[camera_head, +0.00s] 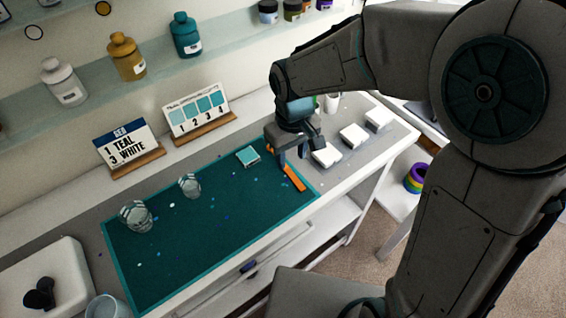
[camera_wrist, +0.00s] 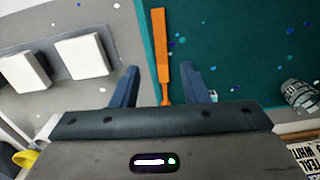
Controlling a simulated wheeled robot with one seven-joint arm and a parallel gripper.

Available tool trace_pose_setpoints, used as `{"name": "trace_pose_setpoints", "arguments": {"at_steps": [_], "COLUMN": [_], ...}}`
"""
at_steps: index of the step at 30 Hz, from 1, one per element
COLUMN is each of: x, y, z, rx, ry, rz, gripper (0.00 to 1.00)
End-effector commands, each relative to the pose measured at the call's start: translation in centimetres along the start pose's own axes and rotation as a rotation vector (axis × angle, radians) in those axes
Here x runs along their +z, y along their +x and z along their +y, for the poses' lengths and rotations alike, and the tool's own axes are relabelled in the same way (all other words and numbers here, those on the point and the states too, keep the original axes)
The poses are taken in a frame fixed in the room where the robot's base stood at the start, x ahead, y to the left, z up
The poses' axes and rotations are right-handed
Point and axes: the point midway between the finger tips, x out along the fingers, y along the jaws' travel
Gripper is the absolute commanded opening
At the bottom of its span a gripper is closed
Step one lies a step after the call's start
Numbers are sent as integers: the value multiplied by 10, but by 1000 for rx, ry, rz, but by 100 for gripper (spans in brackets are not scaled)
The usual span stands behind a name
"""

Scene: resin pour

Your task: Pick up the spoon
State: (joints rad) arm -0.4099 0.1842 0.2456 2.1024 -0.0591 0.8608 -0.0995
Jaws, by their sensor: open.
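The orange spoon (camera_head: 294,177) lies on the teal mat (camera_head: 222,219), near the mat's right end. In the wrist view the orange spoon (camera_wrist: 161,58) runs down the picture, with its wide part at the top and a thin neck low down. My gripper (camera_head: 279,160) is over the spoon's far end, its fingers pointing down. In the wrist view my gripper (camera_wrist: 166,84) is open, with one blue-grey finger on each side of the spoon's thin neck. Neither finger appears to touch the spoon. Whether the fingertips reach mat height is hard to tell.
Clear cups (camera_head: 136,217) stand on the mat's left part. A small teal tile (camera_head: 248,156) lies left of my gripper. White blocks (camera_head: 327,156) sit on grey pads to the right. Label cards (camera_head: 129,148) stand behind the mat. A white tray (camera_head: 75,262) is at far left.

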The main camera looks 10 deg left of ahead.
Motion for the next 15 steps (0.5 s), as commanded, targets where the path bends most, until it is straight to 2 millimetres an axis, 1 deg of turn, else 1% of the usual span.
{"name": "trace_pose_setpoints", "arguments": {"at_steps": [9, 12, 15], "x": [-2, -2, -2], "y": [43, 49, 50], "z": [-2, -2, -2], "rx": [-1, 0, 0], "ry": [1, 1, 1], "rz": [-4, -2, -1], "gripper": [41, 41, 41]}}
